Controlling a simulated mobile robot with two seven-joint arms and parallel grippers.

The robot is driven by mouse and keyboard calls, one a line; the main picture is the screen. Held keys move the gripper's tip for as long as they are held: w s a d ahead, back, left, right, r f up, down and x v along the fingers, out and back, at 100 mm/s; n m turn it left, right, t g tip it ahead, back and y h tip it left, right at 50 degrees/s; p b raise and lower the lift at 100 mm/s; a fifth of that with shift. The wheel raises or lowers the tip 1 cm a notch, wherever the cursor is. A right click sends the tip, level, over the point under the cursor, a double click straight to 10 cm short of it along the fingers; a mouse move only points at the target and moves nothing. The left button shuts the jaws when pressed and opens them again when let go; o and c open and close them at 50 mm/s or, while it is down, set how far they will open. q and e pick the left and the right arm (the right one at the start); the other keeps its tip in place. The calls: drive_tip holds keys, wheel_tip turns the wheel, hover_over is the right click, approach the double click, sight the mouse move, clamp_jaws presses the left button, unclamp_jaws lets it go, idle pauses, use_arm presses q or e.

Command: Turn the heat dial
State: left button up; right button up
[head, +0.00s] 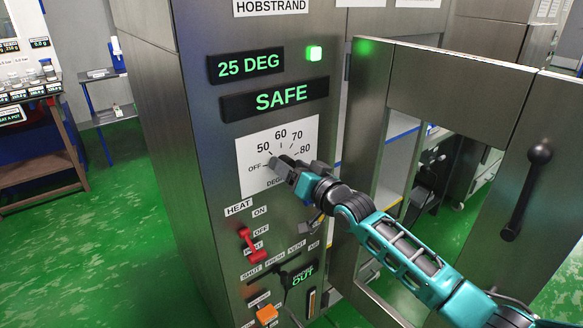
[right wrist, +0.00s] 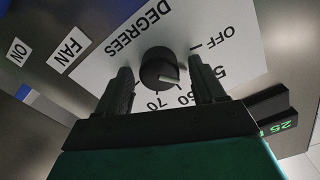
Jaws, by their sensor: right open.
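The heat dial (right wrist: 160,68) is a round black knob with a short pale pointer mark, on a white scale plate (right wrist: 115,60) marked OFF, 50, 60, 70 and DEGREES. In the right wrist view the mark points toward the 50 and 60 side. My right gripper (right wrist: 162,75) is open, with one finger on each side of the knob; I cannot tell whether they touch it. In the head view my right gripper (head: 291,168) is in front of the scale plate (head: 300,135) and mostly hides the dial. My left gripper is not in view.
Below are a red lever (head: 250,243) and an orange switch (head: 266,315). An open steel door (head: 455,75) with a dark handle stands at right.

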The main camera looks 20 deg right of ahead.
drive_tip(key=v, duration=1.3)
